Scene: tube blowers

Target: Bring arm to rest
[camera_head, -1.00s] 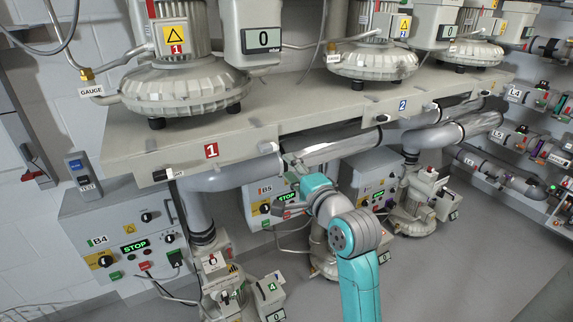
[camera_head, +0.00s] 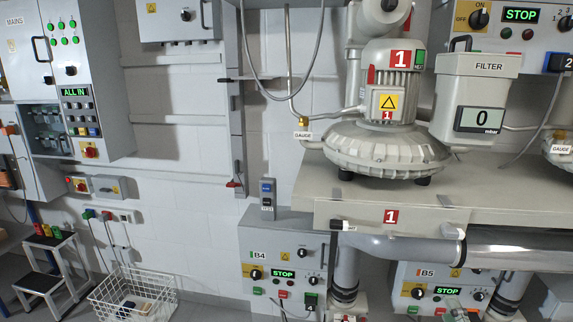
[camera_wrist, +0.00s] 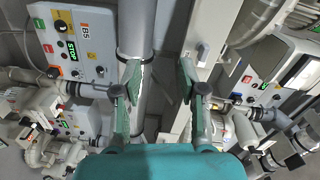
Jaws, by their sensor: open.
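My gripper (camera_wrist: 160,88) shows in the wrist view with its two green-grey fingers spread apart. It is open and nothing is between the fingertips. A pale vertical pipe (camera_wrist: 135,30) stands behind the left finger, and the B5 control box (camera_wrist: 85,45) is to the left. I cannot tell the distance to either. In the head view the bulk of my arm is out of frame. The B5 box (camera_head: 440,290) is at the bottom right there, partly cut off.
Blower 1 (camera_head: 385,150) stands on a shelf (camera_head: 355,205) with a horizontal pipe (camera_head: 400,247) under it. The B4 box (camera_head: 285,262) hangs on the wall below. A wire basket (camera_head: 135,298) and a step stool (camera_head: 50,275) are at the lower left.

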